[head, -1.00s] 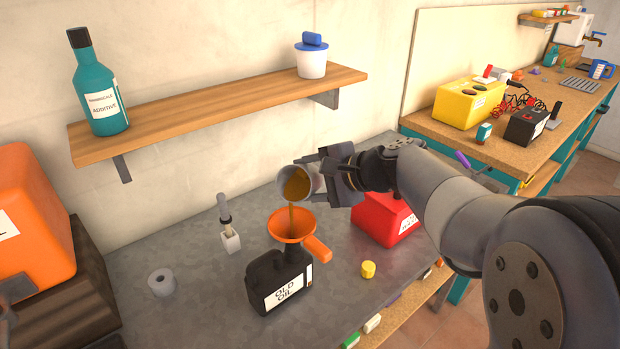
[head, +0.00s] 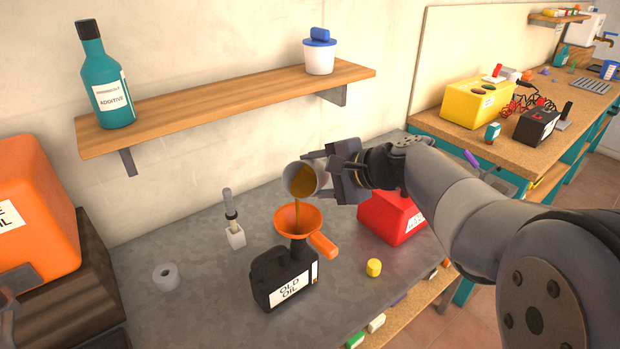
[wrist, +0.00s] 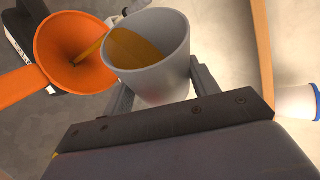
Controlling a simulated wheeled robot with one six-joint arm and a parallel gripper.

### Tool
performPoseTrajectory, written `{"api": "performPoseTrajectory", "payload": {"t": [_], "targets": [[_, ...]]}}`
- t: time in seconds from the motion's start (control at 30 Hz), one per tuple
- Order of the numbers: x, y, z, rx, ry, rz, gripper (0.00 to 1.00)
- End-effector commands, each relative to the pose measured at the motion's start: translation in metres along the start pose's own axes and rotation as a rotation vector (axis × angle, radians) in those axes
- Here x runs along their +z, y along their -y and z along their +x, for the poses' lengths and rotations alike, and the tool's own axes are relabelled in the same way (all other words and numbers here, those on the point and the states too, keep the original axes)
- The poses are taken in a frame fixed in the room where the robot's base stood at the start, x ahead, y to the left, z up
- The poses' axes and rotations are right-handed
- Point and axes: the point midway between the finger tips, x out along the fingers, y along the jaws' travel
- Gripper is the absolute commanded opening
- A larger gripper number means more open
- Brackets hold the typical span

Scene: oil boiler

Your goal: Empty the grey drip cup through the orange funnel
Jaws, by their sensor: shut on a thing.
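My gripper (head: 331,172) is shut on the grey drip cup (head: 314,176) and holds it tilted above the orange funnel (head: 285,222). Brown oil (head: 302,183) is in the cup, and a stream of it runs from the lip into the funnel. The funnel sits in the neck of a black can labelled "OLD OIL" (head: 270,280), and its handle points to the right. In the wrist view the cup (wrist: 165,75) is between the two fingers, with oil inside, and the stream enters the funnel (wrist: 60,45).
A red container (head: 385,222) stands right behind the can. A wooden shelf (head: 230,108) runs above.

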Motion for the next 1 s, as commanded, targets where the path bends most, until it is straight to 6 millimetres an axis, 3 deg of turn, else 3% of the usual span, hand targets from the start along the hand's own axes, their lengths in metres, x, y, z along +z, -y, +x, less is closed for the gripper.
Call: {"api": "performPoseTrajectory", "payload": {"t": [1.0], "targets": [[0.0004,-0.0006,0.0001,-0.017,-0.018,-0.040,0.31]]}}
